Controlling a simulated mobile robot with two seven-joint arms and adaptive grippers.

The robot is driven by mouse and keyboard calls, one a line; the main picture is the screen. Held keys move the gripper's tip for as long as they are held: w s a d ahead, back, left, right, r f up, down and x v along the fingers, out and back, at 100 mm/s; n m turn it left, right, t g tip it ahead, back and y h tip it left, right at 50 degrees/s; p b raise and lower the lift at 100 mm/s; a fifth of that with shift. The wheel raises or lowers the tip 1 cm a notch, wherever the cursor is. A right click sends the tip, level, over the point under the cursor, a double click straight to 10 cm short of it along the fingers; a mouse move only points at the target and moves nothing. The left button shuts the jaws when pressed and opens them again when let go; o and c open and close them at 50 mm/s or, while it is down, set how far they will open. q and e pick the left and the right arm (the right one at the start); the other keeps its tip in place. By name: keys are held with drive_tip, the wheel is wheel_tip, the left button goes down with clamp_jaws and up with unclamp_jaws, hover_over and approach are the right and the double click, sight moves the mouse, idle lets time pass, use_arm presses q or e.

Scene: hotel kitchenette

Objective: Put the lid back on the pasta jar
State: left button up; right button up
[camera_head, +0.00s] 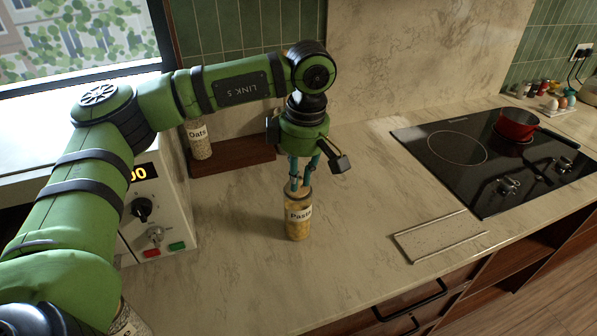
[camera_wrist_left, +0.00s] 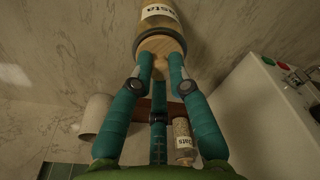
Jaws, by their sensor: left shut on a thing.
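The pasta jar (camera_head: 298,226) is a clear jar with a white "Pasta" label and yellow contents, standing upright on the counter. My left gripper (camera_head: 302,187) points down over it, its teal fingers shut on the round wooden lid (camera_wrist_left: 160,45). The lid is at the jar's mouth, and the labelled jar (camera_wrist_left: 160,14) shows directly beyond it in the left wrist view. Lid and jar look lined up. I cannot tell whether the lid is fully seated. The fingers partly hide the lid in the head view. My right gripper is not in view.
An oats jar (camera_head: 200,140) stands on a dark wooden board (camera_head: 235,157) by the wall. A white appliance (camera_head: 165,215) is at left. A flat framed panel (camera_head: 440,236) lies right of the jar. Further right is the cooktop (camera_head: 460,148) with a red pot (camera_head: 516,125).

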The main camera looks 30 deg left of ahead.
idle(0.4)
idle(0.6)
use_arm(q)
drive_tip(key=shift+f+b, duration=0.15)
drive_tip(key=shift+b, duration=0.4)
idle(1.2)
drive_tip(key=o, duration=0.8)
drive_tip(key=shift+o, duration=0.6)
drive_tip(key=o, duration=0.4)
